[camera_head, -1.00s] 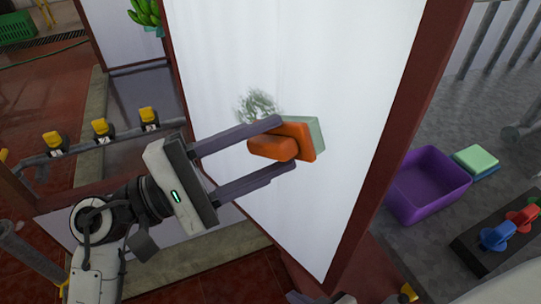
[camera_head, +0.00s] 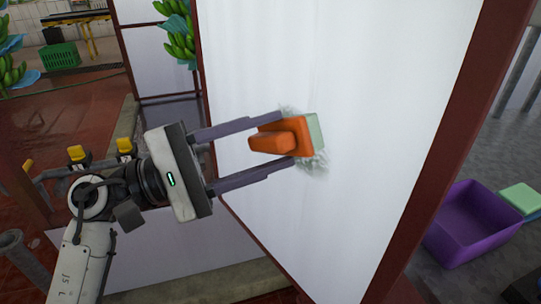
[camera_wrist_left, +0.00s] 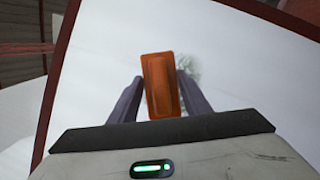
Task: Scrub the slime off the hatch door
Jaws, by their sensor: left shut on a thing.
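My left gripper (camera_head: 282,141) is shut on an orange scrubber (camera_head: 284,139) with a pale green pad (camera_head: 315,132). The pad faces the white hatch door (camera_head: 390,90) and overlaps a patch of grey-green slime (camera_head: 319,163). Slime shows above and below the scrubber; the part behind it is hidden. Whether the pad touches the door I cannot tell. In the left wrist view the scrubber's orange back (camera_wrist_left: 162,86) sits between the fingers, with a slime smudge (camera_wrist_left: 188,66) to its right on the door. My right gripper is not in view.
The door has a dark red frame (camera_head: 440,150). To the right, a purple bin (camera_head: 468,232) and a green-and-blue sponge (camera_head: 519,198) rest on a grey surface. Yellow-handled valves (camera_head: 78,155) stand on a pipe at left. Bananas (camera_head: 178,38) hang behind.

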